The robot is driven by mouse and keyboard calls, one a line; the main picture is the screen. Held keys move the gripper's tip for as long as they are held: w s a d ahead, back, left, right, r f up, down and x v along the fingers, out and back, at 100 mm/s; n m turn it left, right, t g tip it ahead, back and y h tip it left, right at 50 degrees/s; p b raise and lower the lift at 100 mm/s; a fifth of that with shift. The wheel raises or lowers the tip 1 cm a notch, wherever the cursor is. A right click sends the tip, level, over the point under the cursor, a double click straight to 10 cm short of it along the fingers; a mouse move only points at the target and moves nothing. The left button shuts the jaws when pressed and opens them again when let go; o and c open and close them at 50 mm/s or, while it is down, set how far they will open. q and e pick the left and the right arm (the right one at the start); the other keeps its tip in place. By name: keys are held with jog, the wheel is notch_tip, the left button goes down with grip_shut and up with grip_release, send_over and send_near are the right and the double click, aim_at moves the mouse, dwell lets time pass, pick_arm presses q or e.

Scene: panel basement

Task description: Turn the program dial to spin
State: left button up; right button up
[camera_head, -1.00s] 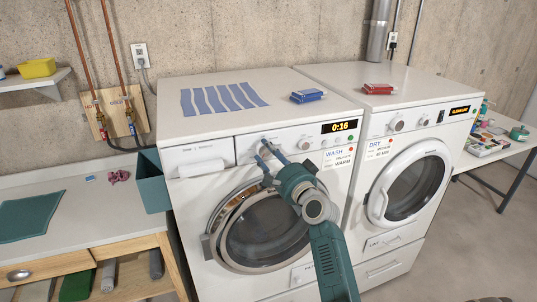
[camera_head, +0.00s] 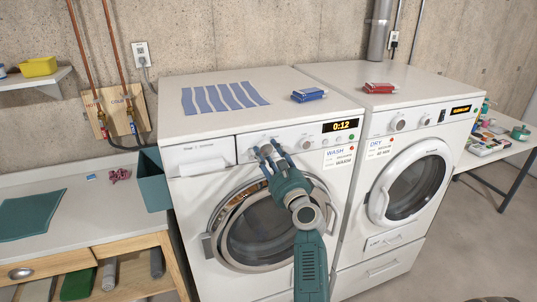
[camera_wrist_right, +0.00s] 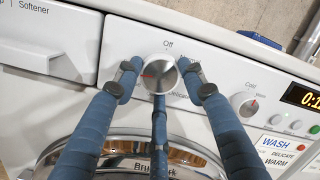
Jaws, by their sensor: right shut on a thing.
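The program dial (camera_wrist_right: 166,82) is a round silver knob on the washer (camera_head: 205,190) panel. In the right wrist view its red pointer mark points left; "Off" is printed above it, and other labels on its right are partly hidden. My right gripper (camera_head: 268,150) is at the dial in the head view. In the wrist view its blue fingers are around the dial, one on each side and one below, shut on it. I cannot read a "spin" label. My left gripper is not in view.
A smaller temperature knob (camera_wrist_right: 249,107) sits right of the dial, beside a lit display (camera_head: 341,126) reading 0:12. The washer's detergent drawer (camera_head: 207,154) is on the left. The dryer (camera_head: 412,180) stands on the right. A blue box (camera_head: 308,95) lies on top.

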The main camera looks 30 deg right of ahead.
jog(key=shift+m+h, duration=0.4)
jog(key=shift+m, duration=0.8)
jog(key=shift+f, duration=0.1)
jog(key=o, duration=1.2)
jog(key=shift+c, duration=0.2)
